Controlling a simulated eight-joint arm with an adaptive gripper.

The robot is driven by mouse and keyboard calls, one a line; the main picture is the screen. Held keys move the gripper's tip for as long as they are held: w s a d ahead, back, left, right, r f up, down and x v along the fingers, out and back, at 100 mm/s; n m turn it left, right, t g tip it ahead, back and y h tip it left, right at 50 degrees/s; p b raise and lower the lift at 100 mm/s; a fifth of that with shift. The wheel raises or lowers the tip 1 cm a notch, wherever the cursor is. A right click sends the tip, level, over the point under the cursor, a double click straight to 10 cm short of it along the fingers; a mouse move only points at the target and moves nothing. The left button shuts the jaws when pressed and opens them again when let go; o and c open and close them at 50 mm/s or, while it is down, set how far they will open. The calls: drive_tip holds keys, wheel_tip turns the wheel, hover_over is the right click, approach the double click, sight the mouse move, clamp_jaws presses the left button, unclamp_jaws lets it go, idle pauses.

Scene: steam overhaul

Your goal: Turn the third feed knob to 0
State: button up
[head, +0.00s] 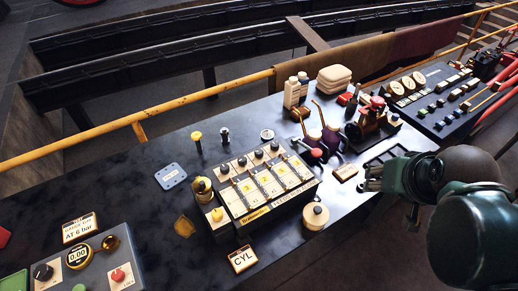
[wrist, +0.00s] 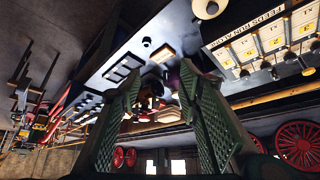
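The feed box (head: 262,217) stands in the middle of the bench, with pale panels, yellow squares and a row of black knobs along its far side. The third knob from the left (head: 259,153) is small in the head view; its setting cannot be read. The box also shows at the upper right of the wrist view (wrist: 268,45), with a label beginning "FEEDS RUN". My gripper (head: 370,178) is right of the box, near the bench's front edge. In the wrist view my gripper (wrist: 162,82) has its two green-padded fingers wide apart, with nothing held between them.
A round cream knob (head: 315,216) and a CYL sign (head: 242,259) are at the box's front. Purple-based levers (head: 323,137) and a red-topped fitting (head: 372,113) stand between box and gauge panel (head: 410,84). A yellow rail (head: 150,113) runs behind the bench.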

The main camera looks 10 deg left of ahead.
drive_tip(key=w+a+r+g+p, duration=0.2)
drive_tip(key=w+a+p, duration=0.1)
drive_tip(key=w+a, duration=0.55)
drive_tip(key=n+g+p, duration=0.1)
drive_tip(key=g+p, duration=0.3)
drive_tip(key=p, duration=0.2)
approach(259, 151)
drive_tip(key=shift+w+d+f, duration=0.15)
drive_tip(key=shift+d+f, duration=0.1)
drive_tip(key=shift+f, duration=0.05)
drive_tip(key=shift+a+f+g, duration=0.3)
drive_tip(key=shift+a, duration=0.05)
drive_tip(key=shift+f, duration=0.1)
drive_tip(key=shift+f, duration=3.8)
drive_tip(key=shift+c, duration=0.6)
